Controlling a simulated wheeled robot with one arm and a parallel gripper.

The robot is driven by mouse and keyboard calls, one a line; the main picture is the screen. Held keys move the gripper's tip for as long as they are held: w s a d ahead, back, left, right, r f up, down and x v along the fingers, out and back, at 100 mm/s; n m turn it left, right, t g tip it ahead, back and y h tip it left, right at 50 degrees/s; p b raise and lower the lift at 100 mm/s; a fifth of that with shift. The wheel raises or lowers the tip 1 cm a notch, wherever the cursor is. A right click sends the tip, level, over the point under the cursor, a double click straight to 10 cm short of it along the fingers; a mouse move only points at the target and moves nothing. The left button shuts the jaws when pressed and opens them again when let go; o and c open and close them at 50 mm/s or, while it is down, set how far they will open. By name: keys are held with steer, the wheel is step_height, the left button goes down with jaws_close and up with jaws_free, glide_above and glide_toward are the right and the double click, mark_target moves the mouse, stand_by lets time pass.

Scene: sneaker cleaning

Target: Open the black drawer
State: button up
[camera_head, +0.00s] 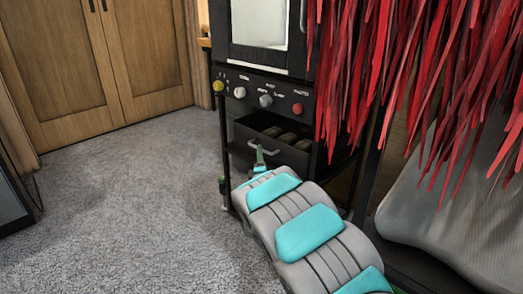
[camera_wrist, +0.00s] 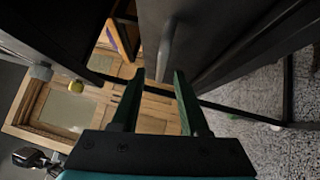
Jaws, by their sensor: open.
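The black drawer (camera_head: 272,145) is in the black unit under the row of knobs in the head view. It stands partly open, and several dark items lie inside it. Its curved grey handle (camera_head: 264,149) is on the drawer front. In the wrist view the drawer front (camera_wrist: 205,25) is a dark panel with the handle (camera_wrist: 167,48) standing out from it. My gripper (camera_wrist: 159,75) is open, its fingertips close to the handle, which shows between and just beyond them. Contact cannot be told. In the head view my gripper (camera_head: 260,158) is at the handle, partly hidden by my arm.
Knobs (camera_head: 265,100) line the panel above the drawer. Red strips (camera_head: 400,60) hang at the right, above a grey ribbed surface (camera_head: 450,180). Wooden cabinet doors (camera_head: 95,60) stand at the back left. The carpet (camera_head: 130,200) at the left is clear.

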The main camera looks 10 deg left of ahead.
steer(key=w, duration=0.3)
steer(key=shift+w+a+r, duration=0.1)
steer(key=shift+w+a, duration=0.1)
steer(key=shift+w, duration=0.1)
steer(key=shift+w+r, duration=0.15)
steer(key=shift+w, duration=0.15)
jaws_close()
stand_by(1.1)
